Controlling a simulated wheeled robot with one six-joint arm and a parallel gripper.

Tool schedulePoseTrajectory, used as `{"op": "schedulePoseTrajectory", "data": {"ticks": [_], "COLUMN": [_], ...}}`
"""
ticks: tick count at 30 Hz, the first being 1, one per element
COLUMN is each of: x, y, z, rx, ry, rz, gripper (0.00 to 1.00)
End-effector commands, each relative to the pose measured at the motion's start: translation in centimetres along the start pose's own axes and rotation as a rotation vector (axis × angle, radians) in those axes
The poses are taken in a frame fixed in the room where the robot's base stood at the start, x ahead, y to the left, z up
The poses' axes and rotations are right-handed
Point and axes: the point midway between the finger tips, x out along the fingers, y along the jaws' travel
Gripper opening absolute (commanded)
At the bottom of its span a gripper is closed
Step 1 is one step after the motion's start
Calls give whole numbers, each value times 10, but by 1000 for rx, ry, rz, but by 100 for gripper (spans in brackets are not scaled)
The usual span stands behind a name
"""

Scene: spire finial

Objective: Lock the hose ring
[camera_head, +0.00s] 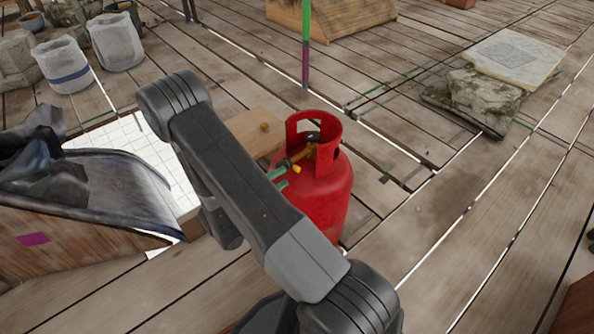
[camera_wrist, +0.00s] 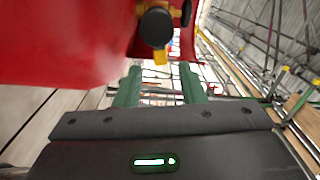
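A red gas cylinder (camera_head: 335,190) stands upright on the planks, with a handle collar around its top. A brass-coloured valve (camera_head: 302,155) sits inside the collar, and a small yellow tab (camera_head: 297,169) sticks out at its near-left side. In the wrist view a round black fitting (camera_wrist: 156,27) is in front of the red collar, with the yellow tab (camera_wrist: 161,57) below it. I cannot tell which part is the hose ring. My gripper (camera_wrist: 160,70) has two green fingers, apart and empty, with the tab just beyond and between their tips. It also shows in the head view (camera_head: 283,175).
A wooden board (camera_head: 255,130) with a small brass-coloured piece (camera_head: 264,126) lies behind the cylinder. A white gridded surface (camera_head: 135,150) and a dark draped cover (camera_head: 100,190) are at the left. A green and purple post (camera_head: 306,50) stands behind.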

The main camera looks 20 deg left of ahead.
Motion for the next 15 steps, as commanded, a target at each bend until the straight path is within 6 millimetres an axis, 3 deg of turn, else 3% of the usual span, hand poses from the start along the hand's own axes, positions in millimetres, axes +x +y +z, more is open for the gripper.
{"op": "schedulePoseTrajectory", "data": {"ticks": [6,15], "x": [35,64], "y": [2,1], "z": [-1,-1], "rx": [1,0], "ry": [5,2], "rz": [1,1], "gripper": [36,36]}}
